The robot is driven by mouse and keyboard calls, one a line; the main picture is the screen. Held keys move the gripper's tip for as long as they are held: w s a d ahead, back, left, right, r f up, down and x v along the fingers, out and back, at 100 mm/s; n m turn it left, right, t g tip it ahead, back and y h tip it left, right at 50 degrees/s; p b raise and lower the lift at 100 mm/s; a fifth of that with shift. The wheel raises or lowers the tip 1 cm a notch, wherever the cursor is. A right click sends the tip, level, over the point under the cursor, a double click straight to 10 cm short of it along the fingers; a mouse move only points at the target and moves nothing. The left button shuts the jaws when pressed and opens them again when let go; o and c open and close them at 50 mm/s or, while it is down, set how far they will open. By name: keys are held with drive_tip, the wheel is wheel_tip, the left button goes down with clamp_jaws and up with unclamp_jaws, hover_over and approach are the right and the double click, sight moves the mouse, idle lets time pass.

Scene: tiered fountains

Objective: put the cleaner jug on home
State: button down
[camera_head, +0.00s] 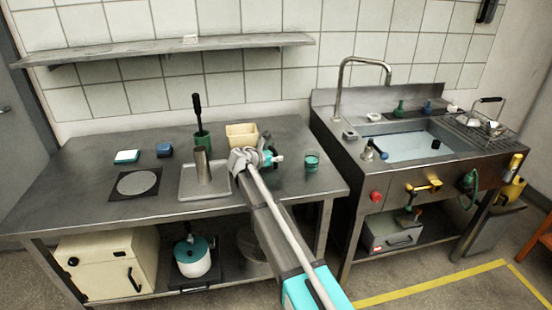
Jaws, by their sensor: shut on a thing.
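My gripper (264,157) is over the right part of the steel worktable, seen from behind and partly hidden by my own arm. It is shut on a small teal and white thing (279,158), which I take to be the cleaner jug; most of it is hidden. I cannot tell whether it touches the table. No spot is clearly marked as home. A dark square mat with a grey disc (137,184) lies bare on the left of the worktable.
The worktable (75,205) also bears a grey tray (215,190) with an upright cylinder (202,165), a green holder with a black-handled tool (202,139), a cream bin (242,134) and a teal cup (312,162). A sink (405,147) stands at right. A wall shelf (160,47) hangs above.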

drive_tip(key=shift+f+b, duration=0.6)
drive_tip(key=shift+b, duration=0.05)
idle(0.3)
drive_tip(key=c, duration=0.5)
unclamp_jaws()
drive_tip(key=shift+c, duration=0.2)
drive_tip(key=shift+s+a+r, duration=0.15)
drive_tip(key=shift+s, duration=0.05)
drive_tip(key=shift+p+v, duration=1.3)
drive_tip(key=shift+v, duration=1.85)
